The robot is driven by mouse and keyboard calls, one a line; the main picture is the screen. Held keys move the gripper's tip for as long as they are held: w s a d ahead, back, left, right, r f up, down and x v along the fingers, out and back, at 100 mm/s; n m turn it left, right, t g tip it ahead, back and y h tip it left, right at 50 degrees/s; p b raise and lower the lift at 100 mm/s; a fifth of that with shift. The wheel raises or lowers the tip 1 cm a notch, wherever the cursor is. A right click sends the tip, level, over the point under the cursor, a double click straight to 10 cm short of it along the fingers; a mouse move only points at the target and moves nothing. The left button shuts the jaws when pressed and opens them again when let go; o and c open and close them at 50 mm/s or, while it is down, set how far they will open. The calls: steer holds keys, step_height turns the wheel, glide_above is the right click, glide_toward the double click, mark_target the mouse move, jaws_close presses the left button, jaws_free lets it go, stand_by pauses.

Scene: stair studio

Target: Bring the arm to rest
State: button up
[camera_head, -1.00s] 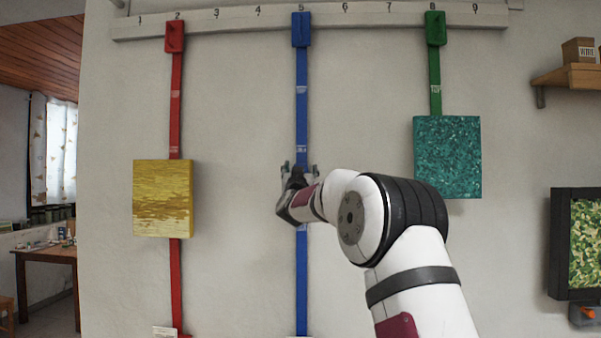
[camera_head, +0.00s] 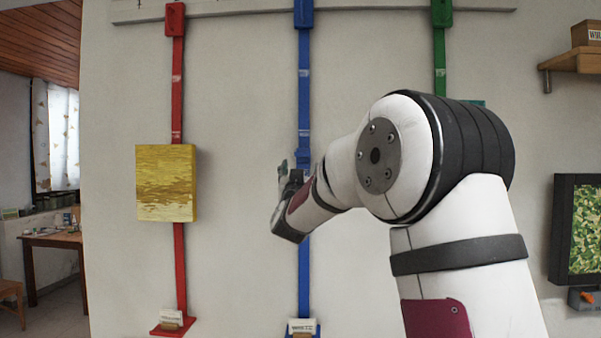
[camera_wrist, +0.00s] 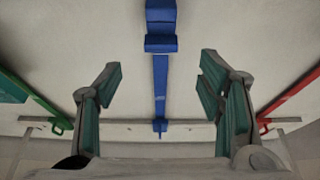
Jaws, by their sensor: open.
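My gripper (camera_wrist: 160,92) is open and empty in the wrist view, its two green-padded fingers spread wide on either side of the blue strap (camera_wrist: 160,85). A blue block (camera_wrist: 161,25) on that strap lies beyond the fingertips. In the head view my gripper (camera_head: 287,175) is in front of the blue strap (camera_head: 304,95), at about mid-height on the wall. My arm covers part of that strap and most of the green strap's lower stretch.
A yellow painting (camera_head: 166,183) hangs on the red strap (camera_head: 178,100) to the left. The green strap (camera_head: 439,65) is to the right. A wooden shelf (camera_head: 575,62) and a dark-framed picture (camera_head: 562,230) are at the far right. A wooden table (camera_head: 52,241) stands at far left.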

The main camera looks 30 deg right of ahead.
steer(key=shift+s+a, duration=0.1)
steer(key=shift+a, duration=0.05)
stand_by(0.4)
steer(key=s+a+f+n+g+y, duration=0.2)
steer(key=s+a+f+n+y, duration=0.15)
steer(key=s+a+y, duration=0.4)
steer(key=s+a+f+n+g+y, duration=0.25)
steer(key=s+a+f+y, duration=0.2)
steer(key=a, duration=0.55)
steer(key=s+a+f+g, duration=0.1)
steer(key=s+f+g, duration=0.2)
steer(key=s+f, duration=0.3)
steer(key=s+a+f+g, duration=0.2)
steer(key=s+f, duration=0.4)
steer(key=s, duration=0.9)
steer(key=s+a+f+g, duration=0.1)
steer(key=s+f+g, duration=0.3)
steer(key=s, duration=0.6)
steer(key=shift+s+a+f+n+y, duration=0.2)
steer(key=shift+f+n+y, duration=0.15)
steer(key=shift+f, duration=0.55)
